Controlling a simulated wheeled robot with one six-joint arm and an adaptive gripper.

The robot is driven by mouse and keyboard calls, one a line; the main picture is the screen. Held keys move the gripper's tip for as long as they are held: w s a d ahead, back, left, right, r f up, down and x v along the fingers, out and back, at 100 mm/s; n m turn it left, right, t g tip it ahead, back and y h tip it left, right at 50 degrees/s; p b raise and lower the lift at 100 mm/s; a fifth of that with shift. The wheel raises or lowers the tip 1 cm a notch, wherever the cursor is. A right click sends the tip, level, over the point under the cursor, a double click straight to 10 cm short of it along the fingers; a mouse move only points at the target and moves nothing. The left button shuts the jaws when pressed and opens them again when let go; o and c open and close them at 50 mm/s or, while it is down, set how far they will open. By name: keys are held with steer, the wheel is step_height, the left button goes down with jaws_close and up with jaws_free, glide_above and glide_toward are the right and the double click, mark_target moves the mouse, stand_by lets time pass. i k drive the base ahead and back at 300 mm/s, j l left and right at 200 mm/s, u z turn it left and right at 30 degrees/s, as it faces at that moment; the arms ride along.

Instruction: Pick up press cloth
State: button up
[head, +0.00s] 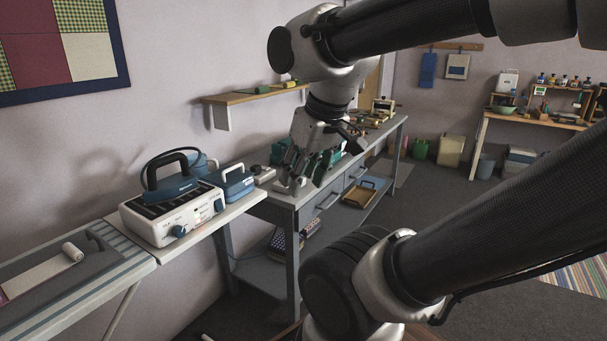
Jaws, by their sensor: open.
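My gripper (306,172) is open and points down over the near corner of the grey workbench (283,200). A small whitish item (291,187) shows on the bench just below the fingers. It may be the press cloth, but it is partly hidden by the fingers and I cannot tell for sure. Whether the fingers touch it is also unclear. Green things (283,150) stand behind the gripper and are partly hidden by it.
A steam iron station (172,215) and a blue-and-white box (236,184) stand left of the gripper. An ironing board (110,272) with a white roll (72,252) is at lower left. A wall shelf (240,97) is above. A wooden tray (362,192) is on the lower shelf.

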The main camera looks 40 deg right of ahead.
mark_target(13, 288)
steer(key=i+j+u, duration=0.15)
steer(key=i+u, duration=0.45)
steer(key=i, duration=0.25)
